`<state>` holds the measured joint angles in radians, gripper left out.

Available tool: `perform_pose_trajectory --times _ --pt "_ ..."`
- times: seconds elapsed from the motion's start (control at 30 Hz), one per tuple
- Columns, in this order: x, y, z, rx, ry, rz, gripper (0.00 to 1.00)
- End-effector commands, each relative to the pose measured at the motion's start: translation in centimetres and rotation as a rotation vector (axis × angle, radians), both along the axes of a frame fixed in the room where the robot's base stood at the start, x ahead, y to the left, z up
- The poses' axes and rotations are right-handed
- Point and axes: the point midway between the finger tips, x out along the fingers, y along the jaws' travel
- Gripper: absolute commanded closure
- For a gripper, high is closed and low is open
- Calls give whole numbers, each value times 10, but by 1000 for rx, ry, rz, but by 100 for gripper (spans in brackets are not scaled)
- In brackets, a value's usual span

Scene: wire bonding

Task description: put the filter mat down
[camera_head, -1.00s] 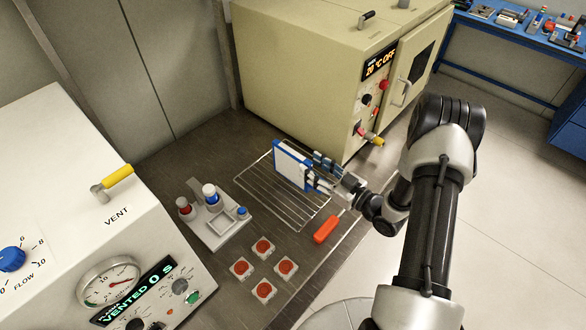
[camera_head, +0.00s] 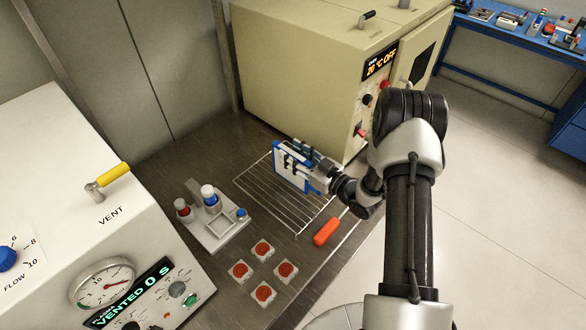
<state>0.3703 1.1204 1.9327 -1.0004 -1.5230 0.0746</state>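The filter mat appears to be the upright white panel with a blue frame (camera_head: 291,177) at the wire rack (camera_head: 262,188), on the dark bench. Whether its lower edge rests on the rack or hangs just above it, I cannot tell. My gripper (camera_head: 296,155) reaches in from the right, with dark fingers on both sides of the panel, one across its white front face and one behind. The fingers cover part of the panel. Whether they press on it is too small to tell.
A cream oven (camera_head: 300,70) reading 20 °C OFF stands behind the rack. A white plasma machine (camera_head: 60,150) stands at left.

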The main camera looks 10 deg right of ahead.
Motion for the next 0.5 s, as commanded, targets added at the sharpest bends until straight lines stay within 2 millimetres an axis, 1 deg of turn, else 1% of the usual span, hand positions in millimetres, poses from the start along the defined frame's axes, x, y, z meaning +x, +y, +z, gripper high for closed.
perform_pose_trajectory --times 0.03,0.07,0.5 --pt "0 0 0 0 0 0 66" --pt "0 0 0 0 0 0 68" --pt "0 0 0 0 0 0 97"
